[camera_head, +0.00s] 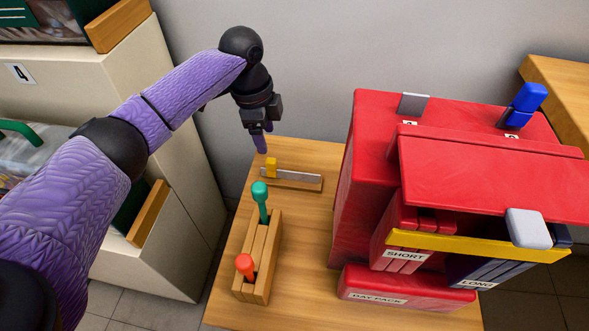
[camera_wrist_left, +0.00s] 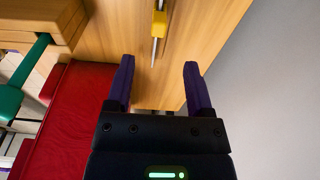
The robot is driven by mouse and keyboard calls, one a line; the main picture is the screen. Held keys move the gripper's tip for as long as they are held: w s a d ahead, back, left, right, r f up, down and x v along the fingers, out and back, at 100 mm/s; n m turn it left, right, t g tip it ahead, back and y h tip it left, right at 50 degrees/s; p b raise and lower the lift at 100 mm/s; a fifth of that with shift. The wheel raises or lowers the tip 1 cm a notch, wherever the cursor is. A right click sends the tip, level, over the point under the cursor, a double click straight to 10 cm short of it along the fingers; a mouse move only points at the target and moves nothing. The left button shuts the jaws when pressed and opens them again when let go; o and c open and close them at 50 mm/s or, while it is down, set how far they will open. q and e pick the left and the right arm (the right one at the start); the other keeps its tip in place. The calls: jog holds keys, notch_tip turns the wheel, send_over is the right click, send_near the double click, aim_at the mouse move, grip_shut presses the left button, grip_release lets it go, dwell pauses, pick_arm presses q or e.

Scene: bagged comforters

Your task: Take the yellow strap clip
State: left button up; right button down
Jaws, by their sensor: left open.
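The yellow strap clip (camera_head: 271,168) is a small block seated on a thin grey metal strip (camera_head: 298,176), which lies along a wooden base on the table. In the left wrist view the yellow clip (camera_wrist_left: 159,23) shows at the top, ahead of my fingertips and roughly in line with the gap between them. My left gripper (camera_head: 262,146) is open and empty, pointing down just above and behind the clip, apart from it. Its two purple fingers (camera_wrist_left: 158,66) stand apart in the wrist view. My right gripper is not in view.
A wooden slotted block with a green-handled tool (camera_head: 260,195) and an orange-handled tool (camera_head: 245,265) stands in front of the clip. A big red case (camera_head: 365,150) with labelled compartments fills the table's right side. Cream cabinets (camera_head: 165,90) stand left; a grey wall is behind.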

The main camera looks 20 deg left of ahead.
aim_at(271, 160)
pick_arm(q)
jog(key=shift+w+f, duration=0.2)
jog(key=shift+f, duration=0.3)
jog(key=f+b, duration=0.2)
jog(key=f, duration=0.1)
jog(key=f+b, duration=0.2)
jog(key=f, duration=0.1)
jog(key=d+f+b, duration=0.1)
jog(key=f+b, duration=0.2)
jog(key=shift+s+f, duration=0.1)
jog(key=shift+s, duration=0.1)
jog(key=shift+r, duration=0.2)
jog(key=shift+c, duration=0.5)
jog(key=c, duration=0.7)
grip_shut()
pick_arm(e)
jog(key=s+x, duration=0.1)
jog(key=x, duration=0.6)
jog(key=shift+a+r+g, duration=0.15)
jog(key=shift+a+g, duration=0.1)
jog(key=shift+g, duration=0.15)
